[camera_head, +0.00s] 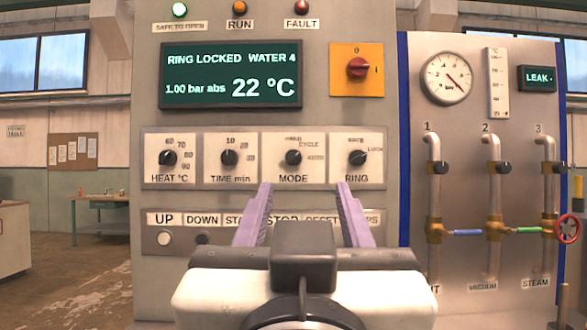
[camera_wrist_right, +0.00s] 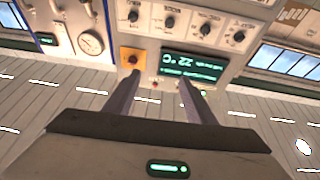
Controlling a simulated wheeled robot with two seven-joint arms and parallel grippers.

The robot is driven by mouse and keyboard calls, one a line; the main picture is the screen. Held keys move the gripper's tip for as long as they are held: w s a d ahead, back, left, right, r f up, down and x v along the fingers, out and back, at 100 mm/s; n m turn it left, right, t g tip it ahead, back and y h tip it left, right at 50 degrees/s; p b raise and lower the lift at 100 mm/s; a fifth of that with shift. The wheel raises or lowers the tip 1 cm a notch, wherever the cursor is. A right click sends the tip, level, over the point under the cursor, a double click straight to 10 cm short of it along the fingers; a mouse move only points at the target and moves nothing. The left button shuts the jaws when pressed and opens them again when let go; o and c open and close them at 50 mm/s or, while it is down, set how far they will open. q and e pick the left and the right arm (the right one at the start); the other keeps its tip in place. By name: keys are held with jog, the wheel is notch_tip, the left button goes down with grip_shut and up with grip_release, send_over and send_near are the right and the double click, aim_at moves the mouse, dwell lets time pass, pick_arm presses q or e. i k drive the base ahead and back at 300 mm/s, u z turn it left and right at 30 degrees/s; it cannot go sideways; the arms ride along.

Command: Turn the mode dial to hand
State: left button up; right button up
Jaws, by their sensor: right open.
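The mode dial (camera_head: 293,157) is a small black knob on a pale panel, third from the left in the dial row. Its labels read what looks like HAND at upper left, CYCLE at upper right and AUTO at right. Its pointer is too small to read surely. In the right wrist view, which is upside down, the mode dial (camera_wrist_right: 169,21) shows near the top. My right gripper (camera_head: 305,187) is open and empty, its two purple fingers apart, appearing just below the dial; it also shows in the wrist view (camera_wrist_right: 160,79). My left gripper is not visible.
The heat (camera_head: 167,157), time (camera_head: 228,157) and ring (camera_head: 357,157) dials flank the mode dial. A green display (camera_head: 231,76) reads RING LOCKED. A red switch (camera_head: 358,68) sits upper right. Labelled buttons below are partly hidden by my gripper. Pipes with valves (camera_head: 493,167) stand right.

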aim_at(292, 158)
jog(key=i, duration=1.1)
